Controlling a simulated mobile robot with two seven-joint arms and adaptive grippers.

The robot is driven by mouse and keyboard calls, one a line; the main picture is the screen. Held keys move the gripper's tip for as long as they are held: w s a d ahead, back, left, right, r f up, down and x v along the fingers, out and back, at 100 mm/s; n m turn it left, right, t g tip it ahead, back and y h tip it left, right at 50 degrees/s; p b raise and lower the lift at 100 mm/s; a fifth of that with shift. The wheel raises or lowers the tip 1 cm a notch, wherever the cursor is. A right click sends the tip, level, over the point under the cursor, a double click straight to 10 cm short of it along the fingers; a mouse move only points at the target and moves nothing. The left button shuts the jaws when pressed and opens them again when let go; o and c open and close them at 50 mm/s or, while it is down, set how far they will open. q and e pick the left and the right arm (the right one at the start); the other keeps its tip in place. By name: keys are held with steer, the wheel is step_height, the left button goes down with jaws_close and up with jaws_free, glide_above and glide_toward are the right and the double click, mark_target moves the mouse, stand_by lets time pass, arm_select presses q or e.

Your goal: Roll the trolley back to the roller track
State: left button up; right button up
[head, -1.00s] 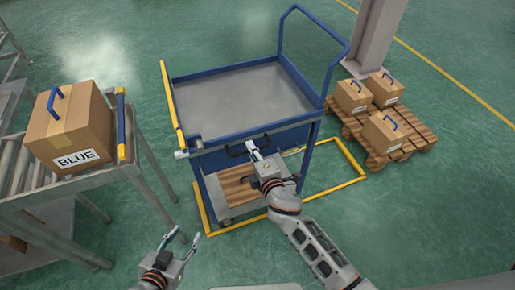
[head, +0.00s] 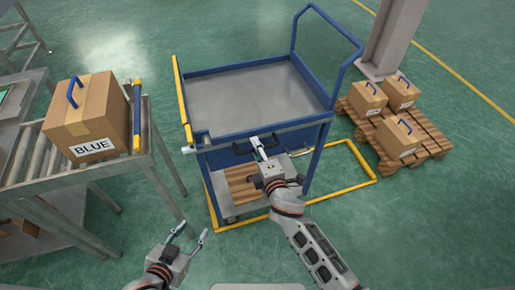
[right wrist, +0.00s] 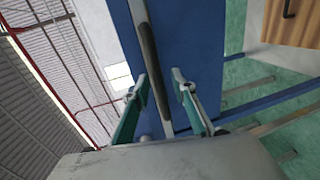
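The blue trolley (head: 262,130) with an empty grey top stands in the middle of the head view, apart from the roller track (head: 45,150) at the left. A dark handle (head: 240,149) is on its near side. My right gripper (head: 262,146) is at this handle. In the right wrist view the dark handle bar (right wrist: 150,60) passes between the fingers of my right gripper (right wrist: 161,80), with a gap showing to the right finger. My left gripper (head: 193,232) is open and empty over the floor, left of the trolley's near end.
A carton marked BLUE (head: 90,115) sits on the roller track, beside a blue and yellow bar (head: 137,115) at the track's end. A yellow frame (head: 345,190) lies on the floor around the trolley. A pallet (head: 430,140) with three cartons and a pillar (head: 388,40) stand at right.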

steer(key=shift+d, duration=0.1)
steer(key=shift+s+d, duration=0.1)
steer(key=shift+s, duration=0.2)
steer(key=v, duration=1.1)
steer(key=shift+s, duration=0.2)
